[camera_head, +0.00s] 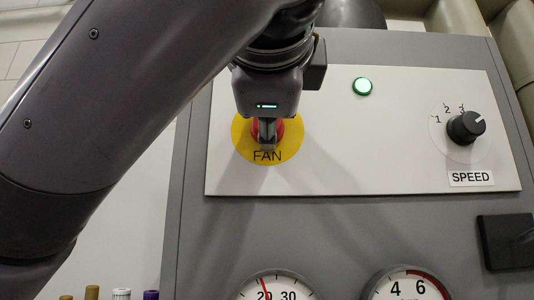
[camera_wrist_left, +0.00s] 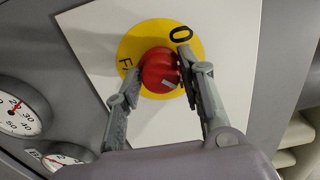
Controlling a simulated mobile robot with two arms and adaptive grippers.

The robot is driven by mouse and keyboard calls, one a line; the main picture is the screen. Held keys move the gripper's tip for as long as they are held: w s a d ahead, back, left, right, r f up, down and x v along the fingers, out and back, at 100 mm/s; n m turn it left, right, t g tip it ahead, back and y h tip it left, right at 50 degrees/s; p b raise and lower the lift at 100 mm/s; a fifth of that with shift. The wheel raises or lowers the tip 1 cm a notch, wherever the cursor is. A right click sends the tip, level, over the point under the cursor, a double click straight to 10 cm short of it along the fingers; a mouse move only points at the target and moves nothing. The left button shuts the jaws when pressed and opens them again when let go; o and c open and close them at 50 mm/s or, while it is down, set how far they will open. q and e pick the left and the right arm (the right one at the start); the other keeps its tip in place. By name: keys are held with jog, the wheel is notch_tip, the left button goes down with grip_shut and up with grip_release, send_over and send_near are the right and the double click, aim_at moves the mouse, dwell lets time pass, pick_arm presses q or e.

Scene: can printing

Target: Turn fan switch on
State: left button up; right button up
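The fan switch is a red knob (camera_wrist_left: 160,70) on a round yellow plate (camera_head: 239,137) marked FAN, on the white panel. In the head view my left gripper (camera_head: 267,143) is in front of the knob and hides much of it. In the left wrist view my left gripper (camera_wrist_left: 158,74) has its two fingers spread to either side of the red knob. The fingertips are close to the knob's sides; whether they touch it is hard to tell. A pale mark shows on the knob's face. My right gripper is in neither view.
A lit green lamp (camera_head: 362,87) and a black speed knob (camera_head: 466,127) are on the white panel to the right. Two round gauges (camera_head: 277,288) (camera_head: 407,286) are below. Coloured bottle tops (camera_head: 151,295) show at the lower left.

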pick_arm(q)
jog(key=shift+o, duration=1.4)
jog(key=shift+s, duration=0.1)
jog(key=s, duration=1.1)
jog(key=shift+s, duration=0.4)
